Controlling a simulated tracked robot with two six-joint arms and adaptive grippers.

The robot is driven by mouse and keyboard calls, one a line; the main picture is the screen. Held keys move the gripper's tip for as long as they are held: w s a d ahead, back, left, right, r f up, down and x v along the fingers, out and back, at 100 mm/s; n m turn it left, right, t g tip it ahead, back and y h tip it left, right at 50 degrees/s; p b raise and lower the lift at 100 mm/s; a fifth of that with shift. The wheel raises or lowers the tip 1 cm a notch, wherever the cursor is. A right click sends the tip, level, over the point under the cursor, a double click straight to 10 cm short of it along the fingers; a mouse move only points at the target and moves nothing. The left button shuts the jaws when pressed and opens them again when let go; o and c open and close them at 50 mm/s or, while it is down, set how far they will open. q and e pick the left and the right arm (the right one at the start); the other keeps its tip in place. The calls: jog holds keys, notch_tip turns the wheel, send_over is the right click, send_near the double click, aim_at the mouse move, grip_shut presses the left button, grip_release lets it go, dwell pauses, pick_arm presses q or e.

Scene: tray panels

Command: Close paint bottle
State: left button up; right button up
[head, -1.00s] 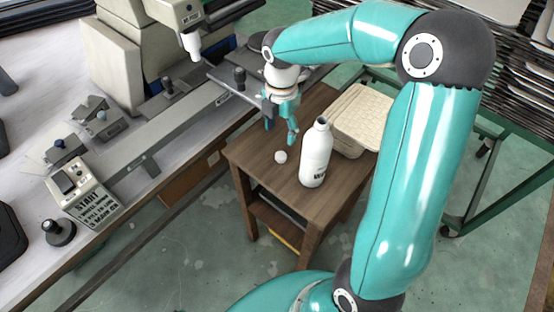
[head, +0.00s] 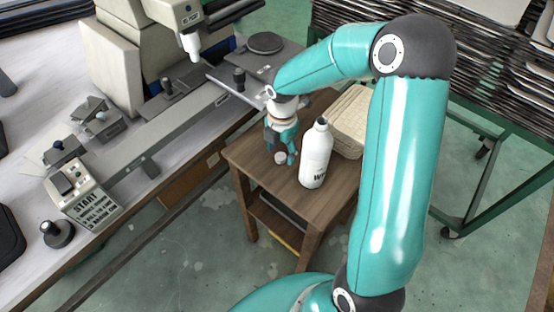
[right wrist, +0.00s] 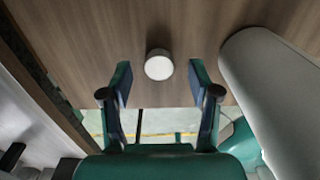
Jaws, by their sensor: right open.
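A white paint bottle (head: 316,155) with dark lettering stands upright on a small wooden table. Its small round white cap (head: 280,158) lies on the table to the left of the bottle. My right gripper (head: 281,154) is low over the table at the cap, open and empty. In the right wrist view the cap (right wrist: 159,65) lies just beyond and between the open fingertips (right wrist: 158,80), touching neither. The bottle (right wrist: 270,85) fills the right side of that view, apart from the fingers. My left gripper is not in view.
The wooden table (head: 254,172) has a clear front left part. A beige woven box (head: 351,118) stands behind the bottle. A workbench with a machine (head: 126,60) and a START control box (head: 82,195) is at left. Racks stand at right.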

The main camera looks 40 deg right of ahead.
aim_at(281, 156)
jog(key=shift+f, duration=0.75)
jog(key=shift+c, duration=0.2)
jog(key=c, duration=0.8)
jog(key=shift+o, duration=0.2)
jog(key=shift+r, duration=0.1)
notch_tip(281, 156, up, 20)
jog(key=p, duration=0.1)
jog(key=shift+p, duration=0.4)
